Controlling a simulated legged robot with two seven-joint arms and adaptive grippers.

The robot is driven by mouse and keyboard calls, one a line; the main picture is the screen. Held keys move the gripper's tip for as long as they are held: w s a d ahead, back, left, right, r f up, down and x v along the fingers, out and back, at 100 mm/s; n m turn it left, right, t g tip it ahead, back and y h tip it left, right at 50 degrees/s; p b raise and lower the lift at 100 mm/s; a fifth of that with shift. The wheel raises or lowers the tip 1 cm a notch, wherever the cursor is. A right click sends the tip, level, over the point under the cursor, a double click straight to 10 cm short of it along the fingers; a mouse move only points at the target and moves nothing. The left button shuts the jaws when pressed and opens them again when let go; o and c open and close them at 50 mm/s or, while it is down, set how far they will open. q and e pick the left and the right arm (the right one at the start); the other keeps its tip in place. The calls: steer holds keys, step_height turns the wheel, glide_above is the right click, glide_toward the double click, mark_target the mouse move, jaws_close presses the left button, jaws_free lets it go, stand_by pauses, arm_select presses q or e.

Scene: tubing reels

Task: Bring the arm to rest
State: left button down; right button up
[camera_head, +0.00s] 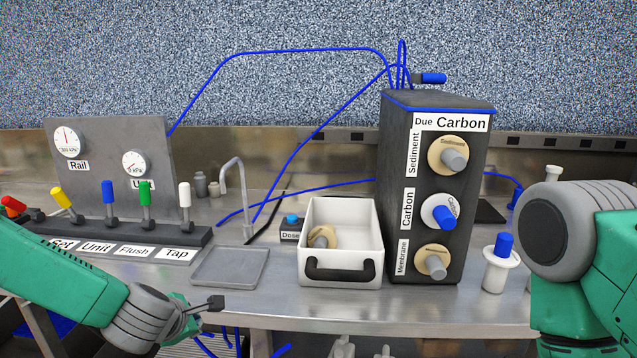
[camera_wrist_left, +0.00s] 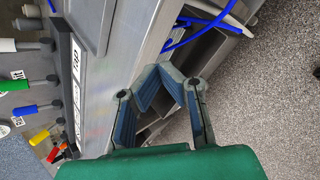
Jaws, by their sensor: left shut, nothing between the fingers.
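My left arm reaches in from the left in the head view. Its gripper (camera_head: 207,306) hangs at the front edge of the steel counter (camera_head: 330,312), partly hidden by its own wrist. In the left wrist view the same gripper (camera_wrist_left: 163,88) is shut and empty, its fingers out beyond the counter's edge with floor behind. My right arm shows at the right of the head view as a green and grey link; its gripper is out of view.
Coloured valve levers (camera_head: 109,192) stand at the left before a gauge panel (camera_head: 100,140). A flat grey tray (camera_head: 231,266), a white bin (camera_head: 340,235) with a tan reel and a dark "Carbon" cabinet (camera_head: 398,190) line the counter. Blue tubes (camera_wrist_left: 205,35) hang near the gripper.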

arm_select(q)
steer(key=s+f+m+g+h+b, duration=0.1)
steer(key=s+f+m+g+b, duration=0.3)
steer(key=s+f+m, duration=1.3)
steer(key=s+a+f+m+g+b, duration=0.1)
steer(key=s+a+f+m+g, duration=0.1)
steer(key=s, duration=0.7)
steer(key=s+a+f+m+g+b, duration=0.1)
steer(key=s+f+m, duration=0.4)
steer(key=s, duration=0.5)
steer(key=shift+s+a+f+m+g+y, duration=0.15)
steer(key=shift+a+f+m+g+y, duration=0.1)
steer(key=shift+a+m+g+y, duration=0.25)
steer(key=shift+a+f, duration=0.1)
